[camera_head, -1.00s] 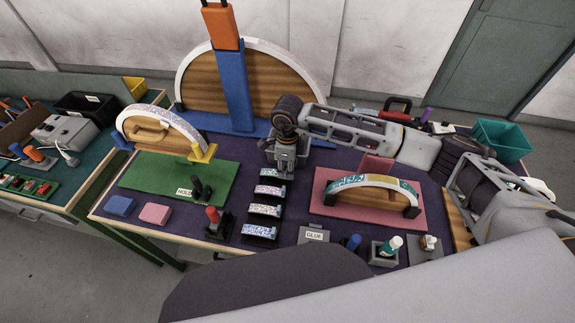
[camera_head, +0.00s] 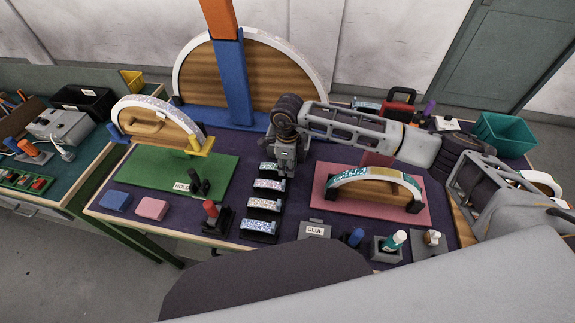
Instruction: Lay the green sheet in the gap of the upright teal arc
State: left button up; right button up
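The teal arc (camera_head: 346,177) stands upright on a pink board at the right of the table. Teal glittery pieces cover both sides of its band, and a plain yellowish stretch shows between them at the top. A small greenish strip (camera_head: 267,167), likely the green sheet, lies on the rearmost of several dark holders in the middle of the table. My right gripper (camera_head: 286,167) points down close beside that holder's right end and partly hides it. Its fingertips are too small and dark to tell whether they are open or touching the strip. My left gripper is out of view.
Purple, pale and blue glitter strips (camera_head: 264,204) lie on holders in front. A green board (camera_head: 150,170) with a white arc (camera_head: 150,112) is at left. A large arc (camera_head: 187,60) stands behind. Glue pots (camera_head: 391,243) line the front right.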

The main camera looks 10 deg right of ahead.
jog(key=c, duration=0.3)
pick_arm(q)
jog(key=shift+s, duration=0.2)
pick_arm(e)
jog(key=shift+r, duration=0.2)
jog(key=shift+r+p, duration=0.3)
jog(key=shift+r, duration=0.75)
jog(key=shift+r+p, duration=0.65)
jog(key=shift+r, duration=0.25)
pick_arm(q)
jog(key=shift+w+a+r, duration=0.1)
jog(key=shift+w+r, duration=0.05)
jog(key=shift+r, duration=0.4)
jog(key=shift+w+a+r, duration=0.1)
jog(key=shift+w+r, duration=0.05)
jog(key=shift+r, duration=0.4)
pick_arm(e)
jog(key=shift+r, duration=0.35)
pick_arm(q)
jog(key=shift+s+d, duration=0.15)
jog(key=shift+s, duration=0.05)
